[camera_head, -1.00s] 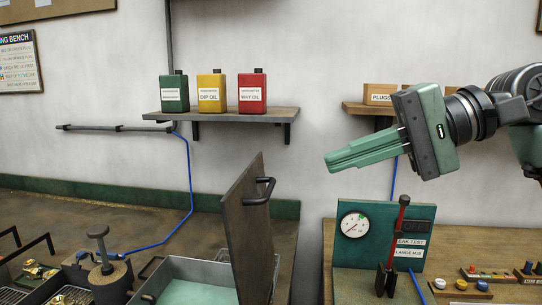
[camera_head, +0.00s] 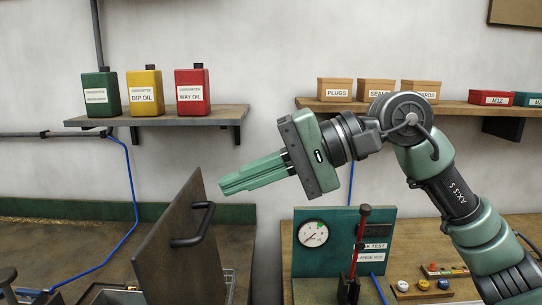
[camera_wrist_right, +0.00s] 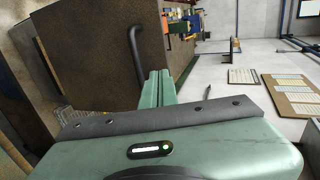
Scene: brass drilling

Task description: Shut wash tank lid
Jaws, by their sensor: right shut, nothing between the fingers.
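The wash tank lid (camera_head: 180,245) stands open and steeply tilted, a brown panel with a black bar handle (camera_head: 193,226) on its right face. The tank (camera_head: 118,296) shows only as a rim at the bottom edge in the head view. No contact with the lid shows. In the right wrist view the shut fingers (camera_wrist_right: 158,88) appear beside the lid (camera_wrist_right: 95,50) and its handle (camera_wrist_right: 137,50). My left gripper is not in view.
A teal gauge panel (camera_head: 335,262) with a red lever (camera_head: 361,232) stands right of the lid on a wooden bench. Oil cans (camera_head: 144,92) sit on the left wall shelf, boxes (camera_head: 335,89) on the right one. A blue hose (camera_head: 133,195) hangs behind the lid.

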